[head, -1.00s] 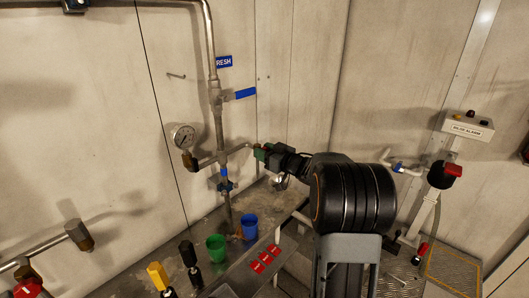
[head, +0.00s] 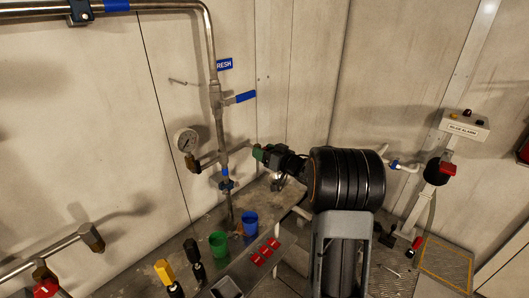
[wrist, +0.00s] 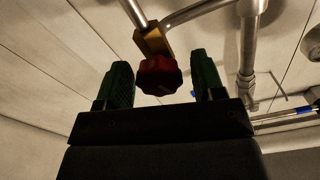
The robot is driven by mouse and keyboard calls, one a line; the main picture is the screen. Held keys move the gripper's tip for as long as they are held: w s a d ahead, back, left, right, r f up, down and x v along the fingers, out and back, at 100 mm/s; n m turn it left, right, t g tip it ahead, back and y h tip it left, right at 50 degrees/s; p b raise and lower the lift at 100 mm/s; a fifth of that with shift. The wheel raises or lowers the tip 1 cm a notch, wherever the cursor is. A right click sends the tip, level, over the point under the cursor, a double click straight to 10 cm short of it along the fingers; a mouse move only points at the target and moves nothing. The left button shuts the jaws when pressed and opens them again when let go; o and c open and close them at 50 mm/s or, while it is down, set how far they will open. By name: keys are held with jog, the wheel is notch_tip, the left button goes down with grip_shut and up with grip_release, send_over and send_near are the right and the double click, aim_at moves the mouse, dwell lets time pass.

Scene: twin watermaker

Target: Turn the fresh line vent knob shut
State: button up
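The vent knob, a dark red lobed knob (wrist: 158,75), sits on a brass fitting (wrist: 153,42) at the end of a thin pipe in the wrist view. My gripper (wrist: 166,84) is open, with one green ridged finger on each side of the knob. Gaps show between the knob and both fingers, so neither seems to touch it. In the head view my gripper (head: 258,153) is at the end of the side branch of the fresh line pipe (head: 221,125). I cannot make out the knob there; the gripper seems to hide it.
A pressure gauge (head: 186,140) and a blue-handled valve (head: 240,97) are on the fresh line, below the blue sign (head: 224,65). A green cup (head: 218,244) and a blue cup (head: 250,223) stand below. A bilge alarm box (head: 465,125) is at right.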

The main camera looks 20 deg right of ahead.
jog(key=b+v, duration=0.1)
jog(key=v, duration=1.2)
jog(key=shift+s, duration=0.4)
jog(key=shift+w+r, duration=0.1)
